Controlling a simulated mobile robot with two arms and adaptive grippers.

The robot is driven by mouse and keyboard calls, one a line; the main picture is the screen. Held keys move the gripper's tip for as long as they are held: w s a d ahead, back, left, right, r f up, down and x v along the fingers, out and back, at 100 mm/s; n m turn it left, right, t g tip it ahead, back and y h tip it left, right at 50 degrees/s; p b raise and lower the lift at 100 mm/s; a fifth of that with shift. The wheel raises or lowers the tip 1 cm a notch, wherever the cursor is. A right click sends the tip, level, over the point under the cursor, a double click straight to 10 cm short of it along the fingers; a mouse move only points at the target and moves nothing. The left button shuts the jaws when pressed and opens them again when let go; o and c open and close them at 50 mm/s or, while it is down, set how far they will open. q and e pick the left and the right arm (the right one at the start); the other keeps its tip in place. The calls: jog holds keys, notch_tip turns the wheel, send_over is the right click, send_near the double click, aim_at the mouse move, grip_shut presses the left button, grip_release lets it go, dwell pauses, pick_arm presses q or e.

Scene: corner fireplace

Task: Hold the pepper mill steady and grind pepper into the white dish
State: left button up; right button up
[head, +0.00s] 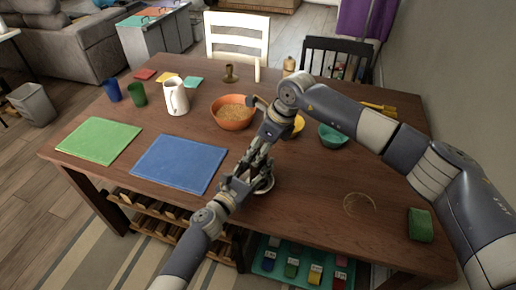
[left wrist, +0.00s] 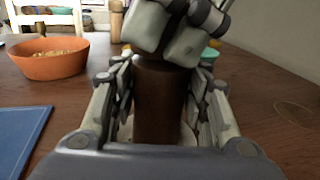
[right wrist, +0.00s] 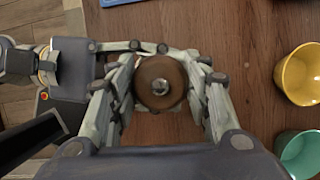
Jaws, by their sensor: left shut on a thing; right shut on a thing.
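The dark brown pepper mill (left wrist: 160,100) stands upright between my two grippers on the near middle of the table. Its round top with a metal knob (right wrist: 161,87) shows in the right wrist view. My left gripper (head: 252,176) is shut on the mill's body from the side. My right gripper (head: 260,152) is shut around the mill's top from above. The white dish (head: 264,185) is under the mill, mostly hidden by the grippers; I cannot tell whether the mill touches it or whether pepper lies in it.
An orange bowl (head: 233,122) of grain stands just behind my grippers. A blue mat (head: 180,163) lies to the left. A teal bowl (head: 332,140) and a yellow bowl (right wrist: 302,75) are to the right. A green sponge (head: 420,225) lies at the right front, near a faint ring mark.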

jog(key=shift+m+t+h, duration=0.4)
jog(key=shift+m+t, duration=0.3)
jog(key=shift+m, duration=1.5)
jog(key=o, duration=1.1)
jog(key=shift+c, duration=0.2)
jog(key=shift+r, duration=0.1)
jog(key=v, duration=1.2)
pick_arm(q)
jog(key=o, duration=1.3)
